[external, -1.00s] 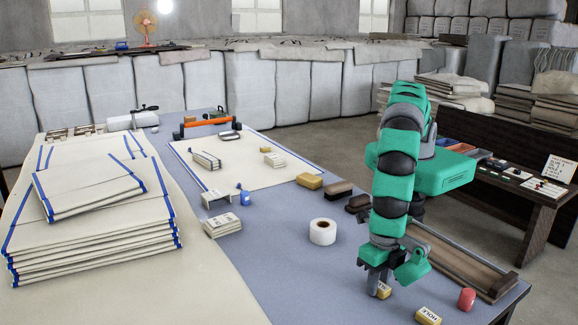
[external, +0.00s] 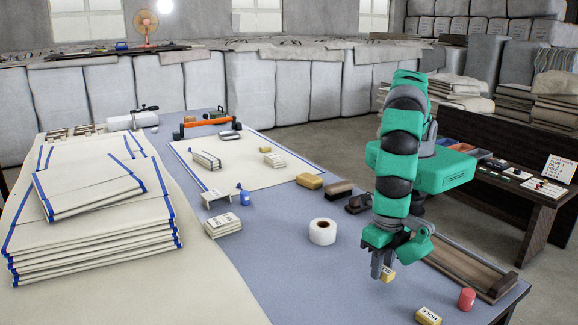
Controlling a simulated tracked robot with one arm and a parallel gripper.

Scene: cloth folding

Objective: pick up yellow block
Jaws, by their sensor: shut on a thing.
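My gripper (external: 382,272) is at the front right of the blue-grey table (external: 285,265), pointing down. It is shut on a small yellow block (external: 389,276), which shows partly beside the fingers and appears slightly above the table. The rest of the block is hidden by the fingers. A plain yellow block (external: 309,181) lies farther back on the table, near the cream cloth.
A white tape roll (external: 322,231) lies left of my gripper. A red cylinder (external: 466,299) and a brown wooden tray (external: 465,262) are to its right. Dark brown blocks (external: 339,188) lie behind. A stack of folded cloth (external: 90,225) fills the left. The table's front middle is clear.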

